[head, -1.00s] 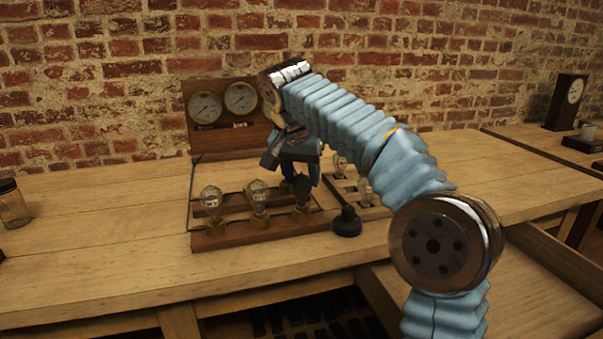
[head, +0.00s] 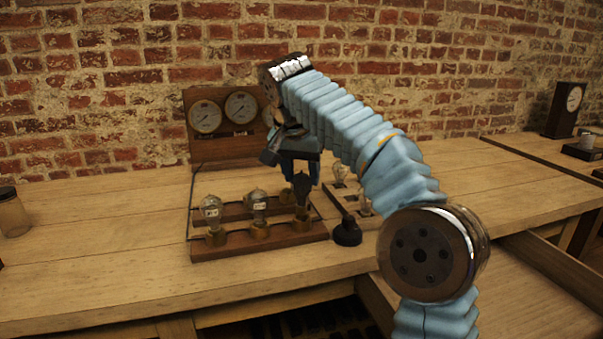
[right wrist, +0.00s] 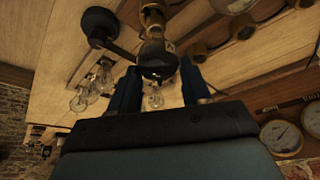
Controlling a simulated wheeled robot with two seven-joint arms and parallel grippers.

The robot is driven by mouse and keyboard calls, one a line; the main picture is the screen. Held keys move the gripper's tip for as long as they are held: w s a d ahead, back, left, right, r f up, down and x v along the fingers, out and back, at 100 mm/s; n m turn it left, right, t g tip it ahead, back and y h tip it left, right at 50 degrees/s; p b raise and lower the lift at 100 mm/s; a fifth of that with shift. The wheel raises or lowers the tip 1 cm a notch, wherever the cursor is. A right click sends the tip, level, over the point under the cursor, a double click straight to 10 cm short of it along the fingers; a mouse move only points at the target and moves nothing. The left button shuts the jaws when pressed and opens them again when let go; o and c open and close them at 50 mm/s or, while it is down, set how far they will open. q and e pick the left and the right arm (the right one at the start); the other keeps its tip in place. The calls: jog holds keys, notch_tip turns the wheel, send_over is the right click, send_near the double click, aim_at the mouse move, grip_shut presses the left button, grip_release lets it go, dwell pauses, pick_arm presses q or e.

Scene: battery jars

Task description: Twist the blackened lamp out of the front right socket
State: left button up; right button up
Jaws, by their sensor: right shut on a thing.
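The blackened lamp (head: 303,192) stands upright at the front right socket (head: 303,225) of the wooden lamp board (head: 255,246). My right gripper (head: 301,178) points down from above and is shut on its glass. In the right wrist view the dark bulb (right wrist: 157,66) sits between my right fingertips (right wrist: 160,76), with brass (right wrist: 152,14) beyond it. I cannot tell whether its base is clear of the socket. Two clear lamps, left (head: 211,208) and middle (head: 259,204), stand in the same front row. My left gripper is not in view.
A black knob-like piece (head: 347,228) stands just right of the board. A tray with clear lamps (head: 340,173) lies behind it, partly hidden by my arm. Gauges (head: 241,107) on a wooden panel rise behind the board.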

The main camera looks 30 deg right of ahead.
jog(key=shift+w+r, duration=0.1)
jog(key=shift+r, duration=2.4)
